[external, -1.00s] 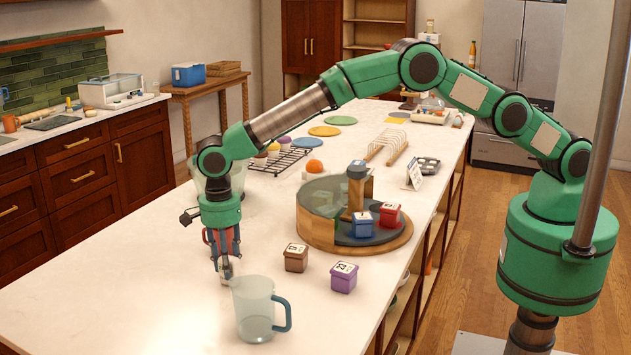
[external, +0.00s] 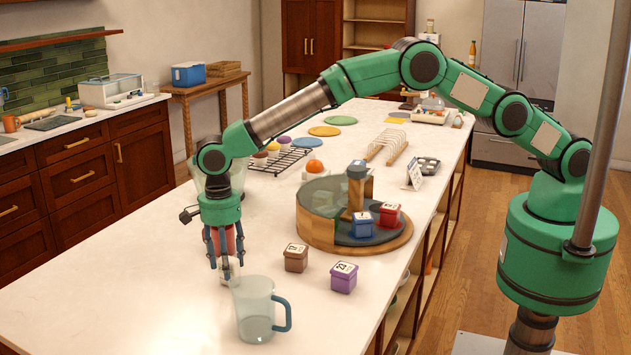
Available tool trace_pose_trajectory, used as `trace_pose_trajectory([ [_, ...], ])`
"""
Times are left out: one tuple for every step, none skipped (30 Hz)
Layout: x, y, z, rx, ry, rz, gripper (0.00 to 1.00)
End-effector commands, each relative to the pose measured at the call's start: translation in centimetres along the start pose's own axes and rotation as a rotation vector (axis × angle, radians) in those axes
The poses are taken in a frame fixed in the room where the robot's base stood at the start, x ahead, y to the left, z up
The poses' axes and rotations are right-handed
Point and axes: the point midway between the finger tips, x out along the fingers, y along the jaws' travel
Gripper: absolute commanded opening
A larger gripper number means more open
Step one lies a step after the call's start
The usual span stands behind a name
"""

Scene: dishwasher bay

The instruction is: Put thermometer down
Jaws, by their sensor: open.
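My gripper (external: 226,266) points down low over the white countertop, left of the clear pitcher. Its fingers are spread. A small white object (external: 225,268) shows at the fingertips, and a red part (external: 231,238) shows higher between the fingers. These may be the thermometer, but they are small and partly hidden by the fingers, so I cannot tell for sure. I cannot tell whether the white object touches a finger.
A clear pitcher with a blue handle (external: 256,312) stands close in front of my gripper. Brown (external: 296,258) and purple (external: 344,278) boxes stand to the right, near a round turntable (external: 320,235). A clear vessel (external: 207,180) is behind my gripper. The counter's left front is bare.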

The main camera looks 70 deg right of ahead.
Motion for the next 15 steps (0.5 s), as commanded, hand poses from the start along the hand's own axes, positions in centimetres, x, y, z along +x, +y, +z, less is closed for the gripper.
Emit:
trace_pose_trajectory([
  [-0.6, -0.1, 0.0, 0.000, -0.001, -0.002, 0.50],
  [-0.9, -0.1, 0.0, 0.000, -0.001, -0.002, 0.50],
  [-1.3, -0.1, 0.0, 0.000, -0.001, -0.003, 0.50],
  [-1.7, -0.1, 0.0, 0.000, -0.002, -0.003, 0.50],
  [-2.1, -0.1, 0.0, 0.000, -0.002, -0.003, 0.50],
  [-2.6, -0.1, 0.0, 0.000, -0.002, -0.003, 0.50],
  [-3.0, -0.1, 0.0, 0.000, -0.002, -0.003, 0.50],
  [-3.5, -0.1, 0.0, 0.000, -0.001, -0.002, 0.50],
  [-4.2, -0.1, 0.0, 0.000, -0.001, -0.002, 0.50],
  [-4.7, -0.1, 0.0, 0.000, -0.001, -0.003, 0.50],
  [-5.2, -0.1, 0.0, 0.000, -0.002, -0.003, 0.50],
  [-5.8, -0.1, 0.0, 0.000, -0.001, -0.002, 0.50],
  [-6.3, -0.1, 0.0, 0.000, -0.001, -0.002, 0.50],
  [-6.9, -0.1, 0.0, 0.000, -0.001, -0.003, 0.50],
  [-7.5, -0.1, 0.0, 0.000, -0.002, -0.003, 0.50],
])
